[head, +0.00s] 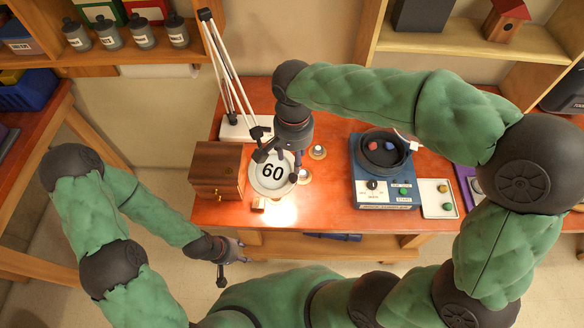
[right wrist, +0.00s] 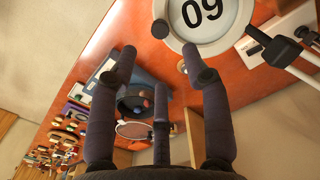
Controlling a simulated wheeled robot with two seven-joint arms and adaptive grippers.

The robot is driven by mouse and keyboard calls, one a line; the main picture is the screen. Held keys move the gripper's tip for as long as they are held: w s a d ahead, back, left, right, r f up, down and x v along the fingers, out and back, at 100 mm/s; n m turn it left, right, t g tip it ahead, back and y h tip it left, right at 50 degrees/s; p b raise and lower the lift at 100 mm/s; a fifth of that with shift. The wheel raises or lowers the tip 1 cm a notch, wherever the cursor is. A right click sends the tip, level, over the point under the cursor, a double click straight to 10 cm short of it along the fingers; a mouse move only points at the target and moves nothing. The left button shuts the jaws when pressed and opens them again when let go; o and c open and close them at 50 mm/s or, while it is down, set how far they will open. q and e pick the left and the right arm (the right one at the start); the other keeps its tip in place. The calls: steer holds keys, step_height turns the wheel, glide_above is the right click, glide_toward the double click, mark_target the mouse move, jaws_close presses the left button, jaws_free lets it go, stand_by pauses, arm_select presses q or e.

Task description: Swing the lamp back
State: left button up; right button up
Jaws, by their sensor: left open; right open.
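The desk lamp has a white jointed arm (head: 230,80) rising from a white base (head: 243,128) at the back left of the red-brown table. Its round white head (head: 262,188), marked 60, hangs over the table beside a bright patch of light. The head also shows upside down at the top of the right wrist view (right wrist: 215,45). My right gripper (head: 277,166) is open above and against the picture of the head, its fingers spread; I cannot tell whether they touch it. My left gripper (head: 234,262) is open and empty, low in front of the table.
A wooden drawer box (head: 217,165) stands just left of the lamp head. Small round pieces (head: 318,152) lie to its right. A blue machine (head: 383,180) and a white tray (head: 437,198) stand further right. Shelves (head: 470,47) line the wall behind.

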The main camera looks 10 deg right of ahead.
mark_target(294, 176)
step_height(294, 176, down, 9)
steer(key=shift+f+b, duration=0.1)
steer(key=shift+b, duration=0.35)
jaws_close()
